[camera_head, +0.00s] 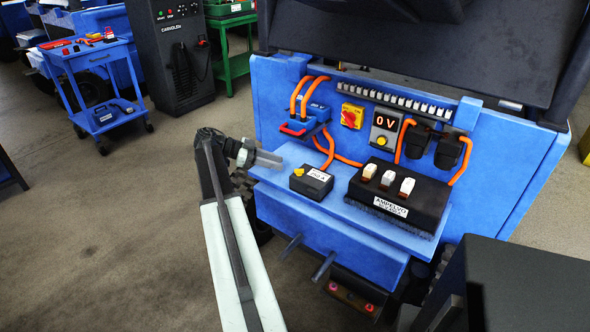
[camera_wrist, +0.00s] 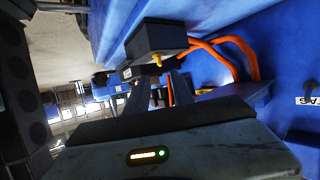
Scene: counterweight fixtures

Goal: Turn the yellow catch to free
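A small black box (camera_head: 312,182) with a white label sits on the blue ledge, and a yellow knob (camera_head: 299,171) stands on its top left; this looks like the yellow catch. In the wrist view the yellow knob (camera_wrist: 157,59) shows on the black box (camera_wrist: 155,38), just beyond my fingertips. My gripper (camera_head: 268,159) is left of the box, its fingers pointing right toward it and apart from it. In the wrist view my gripper (camera_wrist: 160,82) has a gap between its two fingers, with nothing held. I cannot read which way the catch is turned.
A red-handled blue connector (camera_head: 302,122) and orange cables (camera_head: 345,160) hang behind. Open floor lies left.

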